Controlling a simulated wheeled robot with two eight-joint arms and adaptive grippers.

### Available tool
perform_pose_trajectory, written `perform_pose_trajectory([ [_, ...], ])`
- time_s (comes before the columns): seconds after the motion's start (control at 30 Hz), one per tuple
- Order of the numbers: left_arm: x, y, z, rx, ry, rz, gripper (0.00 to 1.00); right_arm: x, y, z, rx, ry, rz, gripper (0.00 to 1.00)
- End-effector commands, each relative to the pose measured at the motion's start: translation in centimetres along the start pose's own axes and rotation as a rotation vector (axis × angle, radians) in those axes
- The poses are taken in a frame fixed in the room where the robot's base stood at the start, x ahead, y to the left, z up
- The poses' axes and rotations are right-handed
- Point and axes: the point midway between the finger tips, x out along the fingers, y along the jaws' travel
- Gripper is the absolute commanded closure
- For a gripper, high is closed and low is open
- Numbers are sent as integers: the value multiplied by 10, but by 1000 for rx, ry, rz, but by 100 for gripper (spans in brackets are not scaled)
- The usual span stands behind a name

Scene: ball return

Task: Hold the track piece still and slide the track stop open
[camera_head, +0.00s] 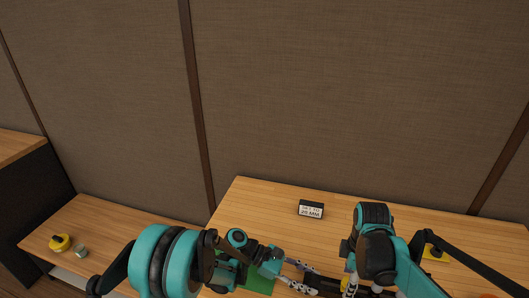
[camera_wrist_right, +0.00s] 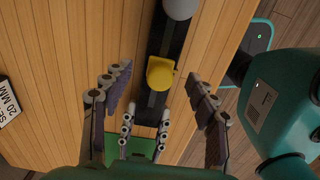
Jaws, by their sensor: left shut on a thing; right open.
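The black track piece (camera_wrist_right: 155,102) lies along the table, and part of it shows in the head view (camera_head: 325,283). The yellow track stop (camera_wrist_right: 160,74) sits on the track, with a grey ball (camera_wrist_right: 180,8) farther along. My left gripper (camera_head: 301,277) is shut on the near end of the track; its small fingers also show in the right wrist view (camera_wrist_right: 144,132). My right gripper (camera_wrist_right: 158,88) is open, with its fingers on either side of the track and the stop between them, apart from it. In the head view, my right arm hides part of the track.
A sign reading 20 MM (camera_head: 311,210) stands on the wooden table (camera_head: 260,215) behind the track. A green mat (camera_head: 258,281) lies under my left gripper. A yellow item (camera_head: 436,254) is at right. Another yellow item (camera_head: 60,242) sits on the left table.

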Motion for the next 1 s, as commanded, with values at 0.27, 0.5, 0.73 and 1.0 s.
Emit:
perform_pose_trajectory([
  [0.27,0,0,0,0,1,1,98,18,0,0,0,-1,-1,41],
  [0.5,0,0,0,0,1,1,98,19,0,0,0,-1,-1,41],
  [0.73,0,0,0,0,1,1,98,19,0,0,0,-1,-1,88],
  [1.0,0,0,0,0,0,0,98,19,0,-3,-1,-1,-1,88],
])
